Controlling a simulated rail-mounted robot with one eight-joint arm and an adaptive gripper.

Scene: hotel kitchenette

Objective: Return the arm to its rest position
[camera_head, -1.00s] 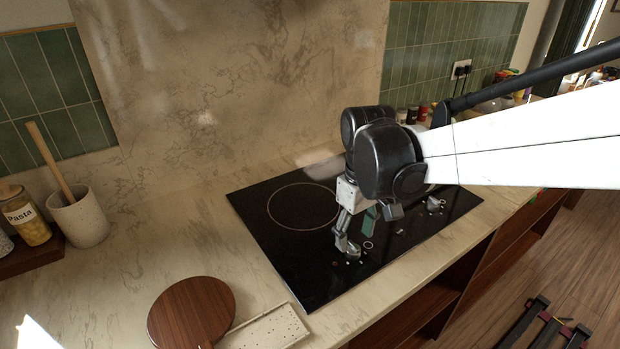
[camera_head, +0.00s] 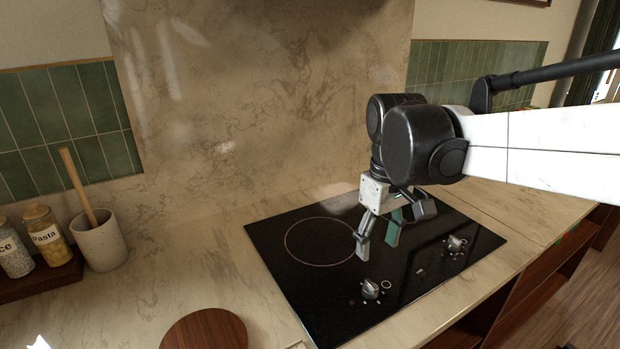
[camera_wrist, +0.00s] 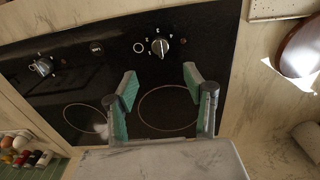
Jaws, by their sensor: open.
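My gripper (camera_head: 377,246) is above the black cooktop (camera_head: 310,283), with its two green-padded fingers apart and nothing between them. In the wrist view, the open fingers (camera_wrist: 161,82) point toward the cooktop's control edge, clear of the knobs. One silver knob (camera_head: 371,289) stands near the cooktop's front edge, and it also shows in the wrist view (camera_wrist: 159,47). A second knob (camera_head: 455,244) is farther right, also seen in the wrist view (camera_wrist: 42,67). My arm reaches in from the right.
A round wooden board (camera_head: 207,331) lies on the counter at the front. A utensil crock (camera_head: 100,242) and a pasta jar (camera_head: 47,235) stand at the left. Several small bottles (camera_wrist: 25,150) show in the wrist view. The counter left of the cooktop is largely clear.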

